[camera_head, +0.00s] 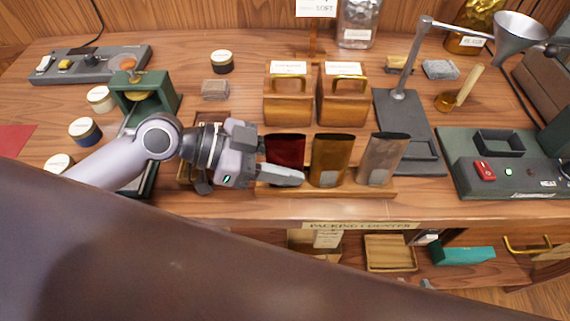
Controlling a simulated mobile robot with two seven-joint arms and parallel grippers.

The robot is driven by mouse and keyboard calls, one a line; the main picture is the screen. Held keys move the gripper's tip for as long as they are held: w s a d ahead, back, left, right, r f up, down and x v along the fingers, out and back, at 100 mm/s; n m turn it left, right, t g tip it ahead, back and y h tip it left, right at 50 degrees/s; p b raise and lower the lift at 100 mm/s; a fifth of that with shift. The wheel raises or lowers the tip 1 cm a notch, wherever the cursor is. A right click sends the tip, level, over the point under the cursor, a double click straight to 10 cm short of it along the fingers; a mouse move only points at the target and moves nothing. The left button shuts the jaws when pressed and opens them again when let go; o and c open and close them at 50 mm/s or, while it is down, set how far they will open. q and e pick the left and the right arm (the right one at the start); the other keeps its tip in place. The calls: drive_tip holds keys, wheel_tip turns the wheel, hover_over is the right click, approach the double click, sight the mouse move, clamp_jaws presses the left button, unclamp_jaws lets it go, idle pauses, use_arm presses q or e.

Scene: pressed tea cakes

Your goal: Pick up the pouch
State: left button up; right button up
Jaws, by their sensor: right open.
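Three pouches stand upright in a row in a wooden rack (342,191) at the counter's front: a dark red pouch (287,149), a bronze-brown pouch (330,160) and a silver-grey pouch (382,160). My left gripper (280,168) reaches in from the left, its near finger in front of the red pouch's lower part. The far finger is mostly hidden, so I cannot tell if the jaws are open or closed on the red pouch. The red pouch still appears to stand in the rack's row. My right gripper is out of view.
Two wooden boxes with handles (290,103) stand behind the pouches. A green press (144,95) and round tins (222,62) are at left. A lamp-like funnel stand (408,128) and grey panel (505,180) are at right. A large dark brown shape blocks the foreground.

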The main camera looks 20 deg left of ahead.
use_arm(q)
drive_tip(key=c, duration=0.4)
drive_tip(key=shift+r, duration=0.1)
